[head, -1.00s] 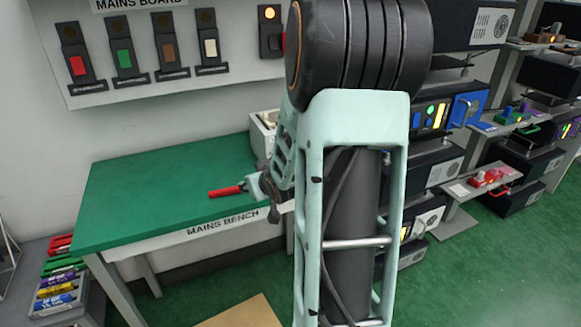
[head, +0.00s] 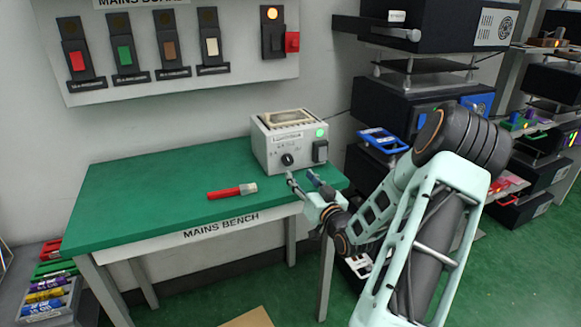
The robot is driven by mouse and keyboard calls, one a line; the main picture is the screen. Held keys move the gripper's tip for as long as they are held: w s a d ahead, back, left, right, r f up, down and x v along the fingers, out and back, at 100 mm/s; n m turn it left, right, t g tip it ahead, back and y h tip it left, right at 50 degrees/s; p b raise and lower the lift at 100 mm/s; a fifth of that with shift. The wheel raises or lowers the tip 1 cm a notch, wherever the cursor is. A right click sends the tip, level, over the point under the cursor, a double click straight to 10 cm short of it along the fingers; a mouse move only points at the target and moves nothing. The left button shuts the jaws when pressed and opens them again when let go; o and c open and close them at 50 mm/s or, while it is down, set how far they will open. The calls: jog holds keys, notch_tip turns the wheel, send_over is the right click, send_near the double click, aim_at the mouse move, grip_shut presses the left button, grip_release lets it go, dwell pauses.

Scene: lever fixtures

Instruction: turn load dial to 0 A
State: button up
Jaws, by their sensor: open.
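The load dial (head: 287,159) is a small dark round knob on the front face of a grey box (head: 262,147) at the right end of the green bench. Small markings sit around it, too small to read, so its setting cannot be told. A green light (head: 320,133) glows on the box's front, above a dark rocker or switch (head: 320,151). My gripper (head: 301,178) is open and empty, just in front of the box, a little below and right of the dial. Whether a fingertip touches the box cannot be told.
A red-handled tool (head: 232,191) lies on the green bench (head: 140,200), left of my gripper. The mains board (head: 180,60) with several coloured switches hangs on the wall behind. Dark shelves with devices (head: 385,105) stand at right. The bench's left half is clear.

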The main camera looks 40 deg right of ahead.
aim_at(289, 163)
jog(key=x, duration=0.8)
jog(key=shift+w, duration=0.35)
jog(key=shift+c, duration=0.4)
jog(key=shift+f, duration=0.1)
jog(key=c, duration=1.1)
